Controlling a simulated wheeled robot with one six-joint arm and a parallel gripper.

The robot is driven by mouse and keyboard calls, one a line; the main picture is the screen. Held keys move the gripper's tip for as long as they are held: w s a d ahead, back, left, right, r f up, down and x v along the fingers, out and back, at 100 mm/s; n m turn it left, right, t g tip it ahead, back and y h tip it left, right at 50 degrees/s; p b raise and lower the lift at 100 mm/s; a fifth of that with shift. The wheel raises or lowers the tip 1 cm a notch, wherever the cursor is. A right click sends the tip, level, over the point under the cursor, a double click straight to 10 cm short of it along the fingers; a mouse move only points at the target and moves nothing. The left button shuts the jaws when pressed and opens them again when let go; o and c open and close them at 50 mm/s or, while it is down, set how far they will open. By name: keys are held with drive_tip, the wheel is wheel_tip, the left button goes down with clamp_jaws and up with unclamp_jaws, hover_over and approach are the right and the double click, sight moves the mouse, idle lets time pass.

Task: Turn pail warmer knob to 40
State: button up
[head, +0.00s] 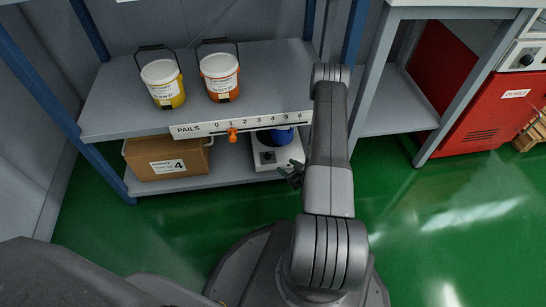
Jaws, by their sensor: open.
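A small white unit (283,148) stands on the lower shelf, under the right part of the number rail. A blue object (283,136) shows on top of it, partly hidden by the rail. Its front has a dark knob (268,157); this looks like the pail warmer. The knob's pointer and any scale marks are too small to read. My gripper (292,172) is open and empty, just right of and in front of the unit's front face. It is apart from the knob, as far as I can see. My arm hides the area right of the unit.
Two pails, yellow (163,83) and orange (220,77), stand on the upper shelf (120,105). A cardboard box (168,157) sits left. A red cabinet (480,95) stands right.

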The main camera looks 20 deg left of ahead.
sight(269, 155)
drive_tip(key=b+x, duration=0.3)
drive_tip(key=x, duration=0.8)
drive_tip(key=shift+a+f+b, duration=0.1)
drive_tip(key=shift+f+b, duration=0.05)
drive_tip(key=shift+b, duration=0.2)
drive_tip(key=shift+w+a+f, duration=0.15)
drive_tip(key=shift+w+a, duration=0.15)
drive_tip(key=shift+a, duration=0.25)
drive_tip(key=c, duration=1)
